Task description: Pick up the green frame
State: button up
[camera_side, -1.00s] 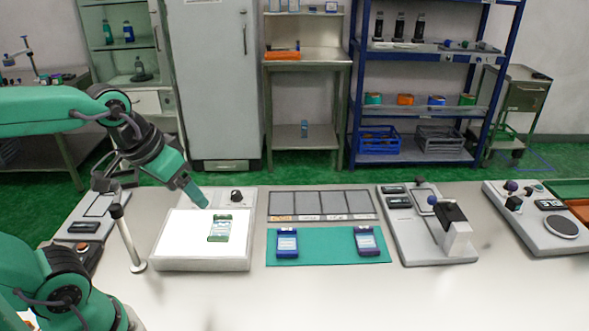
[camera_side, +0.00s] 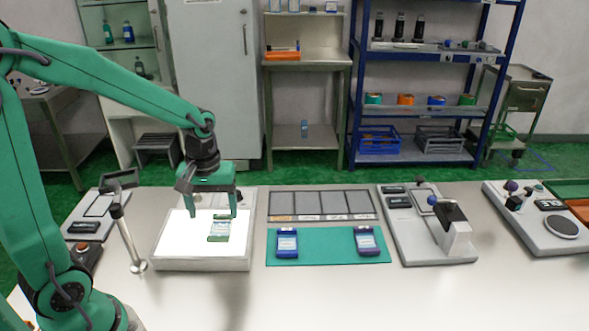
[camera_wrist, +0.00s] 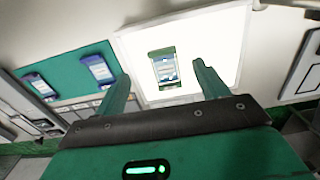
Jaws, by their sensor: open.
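The green frame (camera_side: 218,232) lies on the bright white panel of the light box (camera_side: 162,262). It has green ends and a pale labelled middle. In the wrist view the green frame (camera_wrist: 164,68) lies flat on the lit panel, ahead of the gap between my fingers. My gripper (camera_side: 212,214) is above the light box, pointing down, just over and slightly left of the frame. In the wrist view my gripper (camera_wrist: 160,85) has its two green fingers spread wide with nothing between them. Whether the fingertips touch the panel cannot be told.
Two blue frames (camera_side: 287,243) (camera_side: 367,241) lie on a teal mat (camera_side: 327,246) to the right. Behind it is a grey tray with several compartments (camera_side: 321,205). A thin post (camera_side: 128,238) stands left of the light box. A grey fixture (camera_side: 430,232) stands further right.

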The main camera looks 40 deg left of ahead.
aim_at(218, 238)
jog(key=shift+f, duration=0.2)
jog(key=shift+f, duration=1.25)
jog(key=shift+a+f, duration=0.15)
jog(key=shift+f, duration=2.4)
jog(key=shift+c, duration=0.2)
jog(key=c, duration=1.1)
jog(key=shift+r, duration=0.15)
